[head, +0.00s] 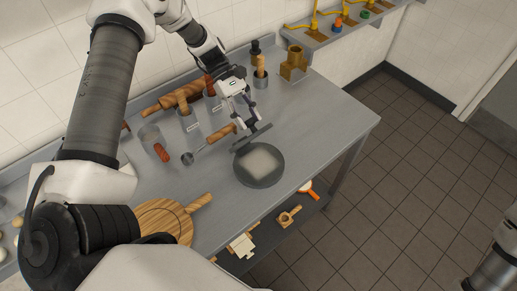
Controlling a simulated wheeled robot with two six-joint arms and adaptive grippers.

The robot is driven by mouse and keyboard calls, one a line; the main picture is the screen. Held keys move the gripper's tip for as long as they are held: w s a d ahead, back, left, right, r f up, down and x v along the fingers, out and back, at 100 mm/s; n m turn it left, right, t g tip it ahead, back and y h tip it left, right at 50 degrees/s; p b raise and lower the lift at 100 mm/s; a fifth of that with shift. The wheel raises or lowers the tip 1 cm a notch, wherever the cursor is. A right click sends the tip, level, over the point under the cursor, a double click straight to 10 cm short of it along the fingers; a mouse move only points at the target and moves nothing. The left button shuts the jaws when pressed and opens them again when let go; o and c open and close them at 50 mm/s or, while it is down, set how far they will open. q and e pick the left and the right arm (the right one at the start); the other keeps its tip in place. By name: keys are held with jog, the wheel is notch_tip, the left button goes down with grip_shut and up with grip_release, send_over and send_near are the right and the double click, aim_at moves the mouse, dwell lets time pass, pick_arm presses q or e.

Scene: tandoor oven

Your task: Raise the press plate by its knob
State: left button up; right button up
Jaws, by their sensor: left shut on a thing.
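My left gripper (249,120) reaches down over the steel table from the back and is shut at the press, on what appears to be the knob; the fingers hide most of it. A narrow dark piece, apparently the press plate (254,137) seen nearly edge-on, slants just below the fingertips. In front of it lies the round dark press base (244,176), with a pale, square-looking patch (262,160) on its top. My right gripper is out of view.
A round wooden board (165,218) lies front left. The table's right end (335,115) is clear.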

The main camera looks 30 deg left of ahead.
pick_arm(q)
jog(key=shift+w+a+r, duration=0.15)
jog(key=shift+w+a, duration=0.05)
jog(key=shift+a, duration=0.35)
jog(key=shift+w+a+r, duration=0.15)
jog(key=shift+a, duration=0.4)
jog(key=shift+w+a+r, duration=0.1)
jog(key=shift+w+a, duration=0.1)
jog(key=shift+a, duration=0.4)
jog(key=shift+w+a, duration=0.2)
jog(key=shift+a, duration=0.35)
jog(key=shift+b, duration=0.3)
